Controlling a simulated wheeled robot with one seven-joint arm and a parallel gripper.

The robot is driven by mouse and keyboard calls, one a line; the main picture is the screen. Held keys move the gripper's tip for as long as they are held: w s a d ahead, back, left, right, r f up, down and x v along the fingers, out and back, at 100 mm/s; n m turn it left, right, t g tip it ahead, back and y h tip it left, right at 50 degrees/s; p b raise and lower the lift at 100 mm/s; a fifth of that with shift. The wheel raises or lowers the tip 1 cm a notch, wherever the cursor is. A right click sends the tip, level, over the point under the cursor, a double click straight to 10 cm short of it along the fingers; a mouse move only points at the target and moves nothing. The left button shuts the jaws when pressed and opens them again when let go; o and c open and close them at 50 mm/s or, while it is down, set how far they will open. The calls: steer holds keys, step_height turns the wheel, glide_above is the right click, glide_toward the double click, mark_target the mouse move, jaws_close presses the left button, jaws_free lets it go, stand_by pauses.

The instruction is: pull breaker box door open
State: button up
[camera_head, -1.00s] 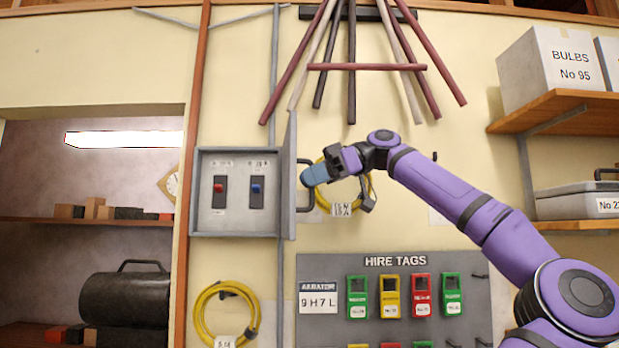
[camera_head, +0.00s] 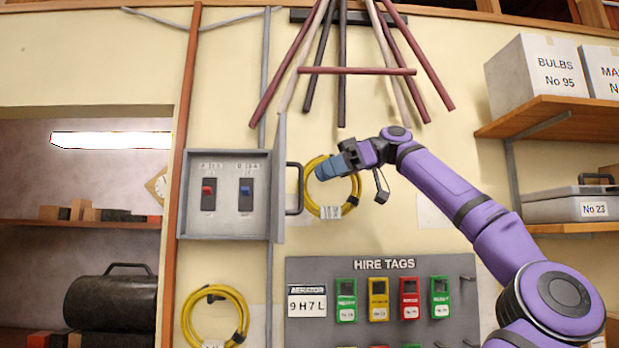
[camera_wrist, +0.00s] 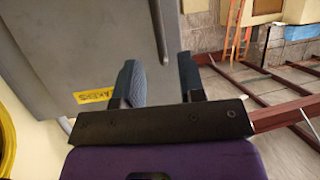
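The grey breaker box (camera_head: 225,224) is on the wall at left in the head view, with a red switch (camera_head: 208,188) and a blue switch (camera_head: 246,190) showing inside. Its door (camera_head: 280,170) stands open, swung out from the box's right side and seen almost edge-on. The dark door handle (camera_head: 299,190) sticks out on the door's right. My gripper (camera_head: 325,170) is right of the handle, apart from it in the picture. In the wrist view my gripper (camera_wrist: 160,82) has its two blue fingers spread with nothing between them. The grey door panel (camera_wrist: 85,45) with a yellow label fills the upper left.
A yellow cable coil (camera_head: 343,205) hangs behind my gripper, another coil (camera_head: 188,318) below the box. The hire tags board (camera_head: 345,275) is below my arm. Poles (camera_head: 342,70) hang above. Shelves (camera_head: 560,114) with boxes are at right.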

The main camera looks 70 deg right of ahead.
steer(key=shift+v, duration=2.2)
